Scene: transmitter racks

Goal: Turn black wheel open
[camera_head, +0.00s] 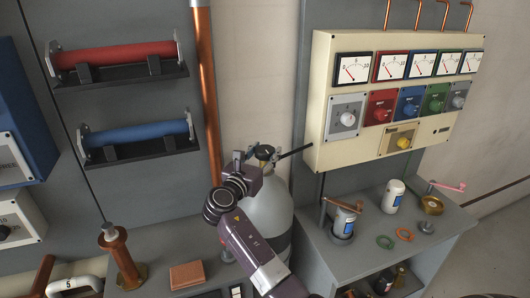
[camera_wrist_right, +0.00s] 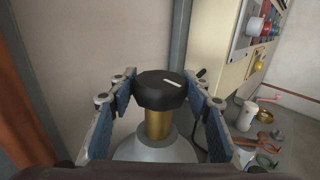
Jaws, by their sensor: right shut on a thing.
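The black wheel (camera_wrist_right: 161,91) has a white mark on top and sits on a brass valve stem (camera_wrist_right: 158,124) above a grey gas cylinder. In the head view, the wheel (camera_head: 264,151) tops the grey cylinder (camera_head: 268,215) between the two racks. My right gripper (camera_head: 257,159) is at the wheel, coming from the near side. In the right wrist view, its blue-padded fingers stand on both sides of the wheel, and it is shut on it. The exact contact of the pads is hard to see. My left gripper is not in view.
A cream meter panel (camera_head: 350,150) with dials and knobs is close on the right. A dark rod (camera_head: 295,152) reaches toward the wheel. A copper pipe (camera_head: 207,100) rises behind on the left. Small bottles, rings and cranks crowd the right grey bench (camera_head: 325,250).

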